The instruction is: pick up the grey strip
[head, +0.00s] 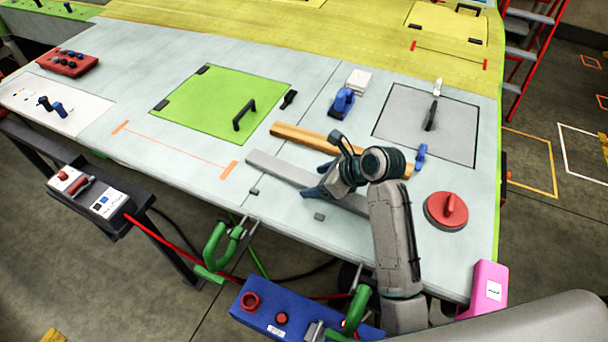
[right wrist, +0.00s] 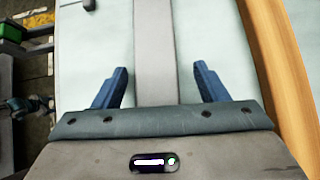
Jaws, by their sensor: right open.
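The grey strip (head: 278,168) lies flat on the pale panel, running from upper left to lower right in the head view. My right gripper (head: 316,190) is over the strip, and hides part of it. In the right wrist view the strip (right wrist: 155,60) runs up the middle, between the two open blue fingertips of my right gripper (right wrist: 160,82). There is a clear gap on each side, and nothing is held. How high the fingers are above the panel is hard to tell.
A wooden bar (head: 300,137) lies beside the strip on its far side. Small dark blocks (head: 319,216) sit near it. A red suction-cup-like disc (head: 446,210) is to the right. Green clamps (head: 217,245) grip the panel's front edge. A green hatch (head: 215,105) is further left.

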